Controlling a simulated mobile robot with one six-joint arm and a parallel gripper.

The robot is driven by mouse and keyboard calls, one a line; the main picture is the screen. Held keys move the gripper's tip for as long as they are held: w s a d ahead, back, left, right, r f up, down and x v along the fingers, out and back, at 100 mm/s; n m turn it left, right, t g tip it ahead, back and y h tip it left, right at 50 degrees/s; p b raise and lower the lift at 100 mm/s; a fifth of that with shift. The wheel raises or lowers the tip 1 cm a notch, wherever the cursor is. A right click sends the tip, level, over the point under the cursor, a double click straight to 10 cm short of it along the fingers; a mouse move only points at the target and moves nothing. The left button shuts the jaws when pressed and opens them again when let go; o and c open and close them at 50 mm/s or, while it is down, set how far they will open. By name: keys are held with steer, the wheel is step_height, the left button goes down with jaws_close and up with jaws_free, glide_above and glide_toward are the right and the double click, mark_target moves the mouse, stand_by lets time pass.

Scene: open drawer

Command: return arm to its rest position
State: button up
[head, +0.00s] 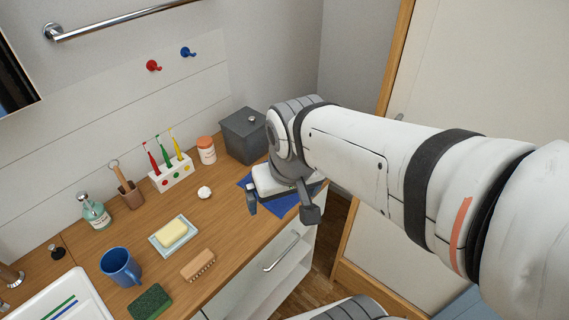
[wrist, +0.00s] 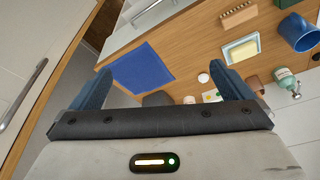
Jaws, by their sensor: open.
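My gripper (head: 281,208) is at the right end of the wooden counter (head: 228,235), over a blue cloth (head: 293,207) that lies flat near the front edge. In the wrist view my gripper (wrist: 166,80) shows two blue-grey fingers spread wide with nothing between them. The blue cloth (wrist: 143,68) shows whole there, apart from the fingers. In the head view my wrist hides part of the cloth. My arm reaches in from the right side of the head view.
A grey lidded box (head: 244,138) stands close behind my gripper. A toothbrush holder (head: 172,172), soap dish (head: 174,234), wooden brush (head: 198,264) and blue mug (head: 121,267) stand further left. A metal handle (head: 281,252) is on the white cabinet front below. A door (head: 450,75) is behind my arm.

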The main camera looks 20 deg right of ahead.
steer(key=s+d, duration=0.1)
steer(key=d, duration=0.1)
steer(key=shift+s+d+r+m, duration=0.35)
steer(key=shift+s+r+m, duration=0.05)
steer(key=shift+f, duration=0.1)
stand_by(0.9)
